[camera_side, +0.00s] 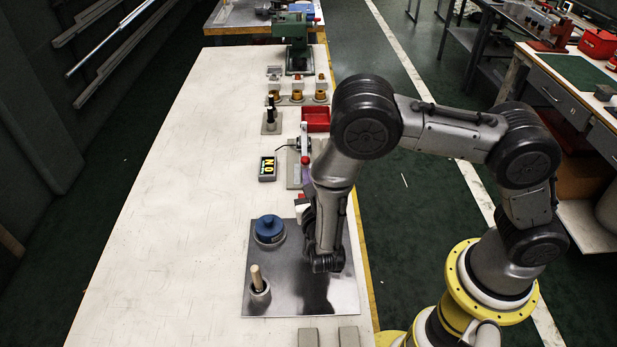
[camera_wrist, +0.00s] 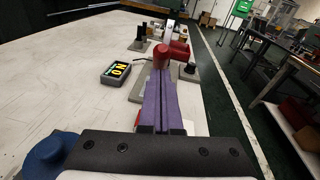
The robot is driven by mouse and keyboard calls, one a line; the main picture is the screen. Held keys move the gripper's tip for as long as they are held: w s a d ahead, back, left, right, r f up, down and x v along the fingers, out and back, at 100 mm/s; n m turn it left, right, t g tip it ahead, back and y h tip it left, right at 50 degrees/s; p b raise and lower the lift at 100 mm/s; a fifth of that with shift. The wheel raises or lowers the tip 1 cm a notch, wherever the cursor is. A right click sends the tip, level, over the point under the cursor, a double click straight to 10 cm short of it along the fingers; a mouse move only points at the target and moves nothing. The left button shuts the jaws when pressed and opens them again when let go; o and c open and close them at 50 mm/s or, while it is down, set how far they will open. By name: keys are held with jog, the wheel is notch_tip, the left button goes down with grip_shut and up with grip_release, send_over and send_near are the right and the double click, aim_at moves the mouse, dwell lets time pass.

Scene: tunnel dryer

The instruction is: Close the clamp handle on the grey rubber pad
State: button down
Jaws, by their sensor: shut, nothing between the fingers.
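The clamp has a red-tipped handle; its red end (camera_side: 305,159) shows in the side view just beyond my gripper. In the wrist view the red grip (camera_wrist: 178,50) lies directly ahead of the fingertips, and I cannot tell whether they touch. A grey pad (camera_side: 293,170) lies flat under and beside the clamp; it also shows in the wrist view (camera_wrist: 139,92), left of my fingers. My gripper (camera_wrist: 161,76) has purple fingers, shut together and empty. In the side view the arm hides most of it. The clamp's lower parts are partly hidden.
A black box with a yellow display (camera_side: 267,168) stands left of the pad. A red tray (camera_side: 316,119) and a black upright part (camera_side: 271,112) stand beyond the clamp. A blue round part (camera_side: 269,229) sits on a metal plate (camera_side: 290,301). The table's left side is clear.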

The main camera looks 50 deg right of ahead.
aim_at(308, 164)
jog(key=shift+r, duration=0.1)
dwell(0.3)
jog(key=shift+w+d+r+g, duration=0.15)
jog(key=shift+w+r+g, duration=0.05)
jog(key=shift+r+g, duration=0.1)
jog(key=shift+w+d+r+g+y, duration=0.25)
jog(key=shift+r+g+y, duration=0.05)
jog(key=shift+r+y, duration=0.15)
jog(key=shift+w+d+r+g+y, duration=0.2)
jog(key=shift+d+r+g+y, duration=0.1)
jog(key=shift+r+y, duration=0.1)
jog(key=w+d+r+g+y, duration=0.2)
jog(key=shift+r+m+g, duration=0.1)
jog(key=shift+m+g, duration=0.2)
jog(key=shift+w+d+r, duration=0.25)
jog(key=shift+w+d, duration=0.45)
jog(key=shift+w, duration=0.05)
jog(key=shift+w+d+r, duration=0.25)
jog(key=shift+w+d, duration=0.45)
jog(key=shift+w+d, duration=0.1)
jog(key=shift+d, duration=0.05)
jog(key=shift+r, duration=0.1)
